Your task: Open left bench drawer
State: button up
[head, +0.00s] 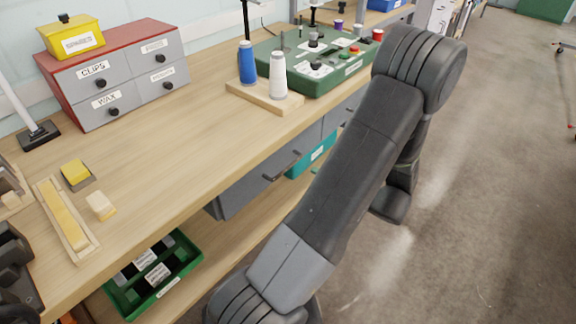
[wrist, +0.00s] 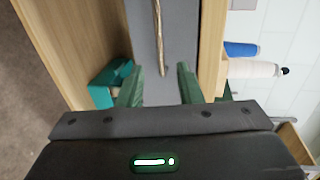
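The left bench drawer (head: 240,190) is a grey front under the wooden benchtop, with a dark bar handle (head: 283,166). It looks shut in the head view. In the wrist view the drawer front (wrist: 180,60) is a grey band, and the handle (wrist: 160,38) is a thin bar running along it. My gripper (wrist: 156,72) is open, its two green fingers apart and facing the drawer front. The near end of the handle shows between the fingers; I cannot tell how far off it is. In the head view my arm hides the gripper.
A second drawer (head: 345,112) lies to the right. A teal bin (head: 312,155) and a green tray (head: 150,280) sit below the benchtop. A blue spool (head: 247,62) and a white spool (head: 279,75) stand on a wooden base.

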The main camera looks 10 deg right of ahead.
jog(key=x, duration=1)
jog(key=shift+p, duration=0.4)
grip_shut()
